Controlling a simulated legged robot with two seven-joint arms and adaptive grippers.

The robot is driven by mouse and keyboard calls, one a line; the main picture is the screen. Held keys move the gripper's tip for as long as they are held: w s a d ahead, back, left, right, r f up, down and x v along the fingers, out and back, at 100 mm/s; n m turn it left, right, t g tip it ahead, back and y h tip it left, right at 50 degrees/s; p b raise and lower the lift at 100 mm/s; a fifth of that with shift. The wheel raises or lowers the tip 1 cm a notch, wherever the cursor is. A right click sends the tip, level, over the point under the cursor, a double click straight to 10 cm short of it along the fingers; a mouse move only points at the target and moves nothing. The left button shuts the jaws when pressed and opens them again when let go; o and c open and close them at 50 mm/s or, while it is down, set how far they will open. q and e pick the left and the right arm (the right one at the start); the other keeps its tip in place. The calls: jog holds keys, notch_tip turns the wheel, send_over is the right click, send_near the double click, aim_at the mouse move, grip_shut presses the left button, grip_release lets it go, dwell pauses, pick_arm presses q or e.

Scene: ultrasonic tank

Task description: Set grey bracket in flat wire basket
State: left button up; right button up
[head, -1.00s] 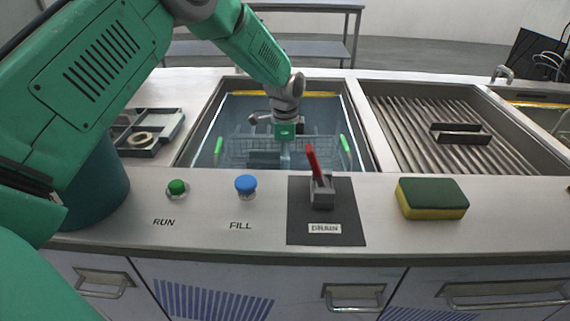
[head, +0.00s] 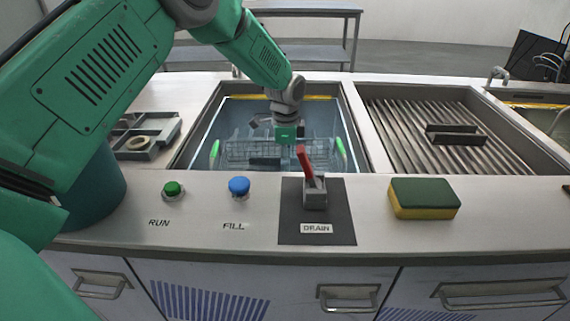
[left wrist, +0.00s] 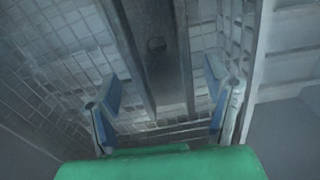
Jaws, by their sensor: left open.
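The flat wire basket (head: 322,153) with green end handles sits inside the open tank. The grey bracket (head: 265,162) shows as a dark grey bar low in the basket, beneath my left gripper (head: 285,145). I cannot tell how the bracket touches the mesh. My right gripper is in neither view.
The tank rim (head: 190,135) surrounds the basket. In front stand a green RUN button (head: 173,189), a blue FILL button (head: 239,187) and a red DRAIN lever (head: 306,163). A sponge (head: 424,198) lies at right. A grey parts tray (head: 160,126) is left, and a ribbed drainboard (head: 400,120) right.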

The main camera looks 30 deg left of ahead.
pick_arm(q)
notch_tip(320, 180, up, 11)
jog(key=p, duration=0.2)
jog(key=shift+a+p, duration=0.2)
jog(key=shift+p, duration=0.15)
jog(key=shift+a, duration=0.2)
